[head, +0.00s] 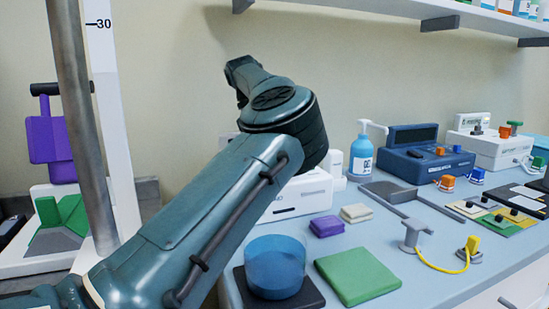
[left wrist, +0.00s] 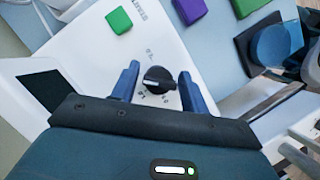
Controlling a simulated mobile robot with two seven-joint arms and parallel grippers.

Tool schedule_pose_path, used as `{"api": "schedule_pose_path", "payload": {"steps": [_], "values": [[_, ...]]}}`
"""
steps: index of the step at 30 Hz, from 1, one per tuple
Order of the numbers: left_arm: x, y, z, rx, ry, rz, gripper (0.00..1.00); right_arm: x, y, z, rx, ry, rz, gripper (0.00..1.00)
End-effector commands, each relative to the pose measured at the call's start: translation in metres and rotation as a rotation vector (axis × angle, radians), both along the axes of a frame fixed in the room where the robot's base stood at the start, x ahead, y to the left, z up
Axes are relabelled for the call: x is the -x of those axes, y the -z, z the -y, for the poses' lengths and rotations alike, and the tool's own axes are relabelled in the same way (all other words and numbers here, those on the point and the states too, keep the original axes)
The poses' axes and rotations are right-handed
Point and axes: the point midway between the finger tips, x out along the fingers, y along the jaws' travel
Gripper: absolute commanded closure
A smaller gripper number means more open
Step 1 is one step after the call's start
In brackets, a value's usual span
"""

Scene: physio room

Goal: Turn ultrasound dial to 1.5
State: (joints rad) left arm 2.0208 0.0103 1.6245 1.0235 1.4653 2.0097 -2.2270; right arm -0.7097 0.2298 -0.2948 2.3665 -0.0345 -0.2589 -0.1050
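In the left wrist view a round black dial (left wrist: 157,79) with a pale mark sits on the white face of a device (left wrist: 110,50). Small printed figures surround it, too small to read surely. The two blue fingers of my left gripper (left wrist: 159,84) stand apart, one on each side of the dial, with white panel showing between finger and dial. In the head view a white device (head: 307,190) is partly hidden behind my left arm, and the dial and left gripper are hidden there. My right gripper is in neither view.
A blue pump bottle (head: 362,155) and a blue device (head: 425,160) stand along the wall. A purple block (head: 327,226), a beige block (head: 356,213), a green pad (head: 357,275) and a blue tub (head: 275,265) lie in front. A wall shelf (head: 400,9) hangs above.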

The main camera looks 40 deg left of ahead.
Motion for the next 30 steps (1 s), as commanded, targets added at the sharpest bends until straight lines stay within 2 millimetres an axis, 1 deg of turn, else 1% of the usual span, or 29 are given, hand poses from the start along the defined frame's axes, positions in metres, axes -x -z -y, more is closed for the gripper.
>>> {"api": "schedule_pose_path", "payload": {"steps": [1, 4, 11, 14, 17, 22, 27, 30], "values": [[0.0, 0.0, 0.0, 0.0, 0.0, 0.0, 0.51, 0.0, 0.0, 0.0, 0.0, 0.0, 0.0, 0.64], [0.0, 0.0, 0.0, 0.0, 0.0, 0.0, 0.44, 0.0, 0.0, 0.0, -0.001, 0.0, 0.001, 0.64], [0.0, -0.001, 0.0, 0.001, 0.0, 0.001, 0.44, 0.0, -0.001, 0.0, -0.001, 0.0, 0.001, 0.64], [0.001, -0.009, -0.002, 0.001, 0.001, 0.002, 0.44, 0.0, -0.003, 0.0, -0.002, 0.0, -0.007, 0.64], [0.002, -0.024, -0.008, 0.002, -0.001, 0.005, 0.44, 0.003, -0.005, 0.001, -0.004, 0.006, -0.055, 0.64], [0.007, -0.061, -0.022, 0.002, 0.0, 0.006, 0.44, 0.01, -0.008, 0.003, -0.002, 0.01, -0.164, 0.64], [0.011, -0.095, -0.036, 0.002, 0.0, 0.004, 0.44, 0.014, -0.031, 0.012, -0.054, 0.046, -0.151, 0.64], [0.013, -0.11, -0.041, 0.001, 0.0, 0.003, 0.44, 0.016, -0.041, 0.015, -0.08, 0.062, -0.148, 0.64]]}}
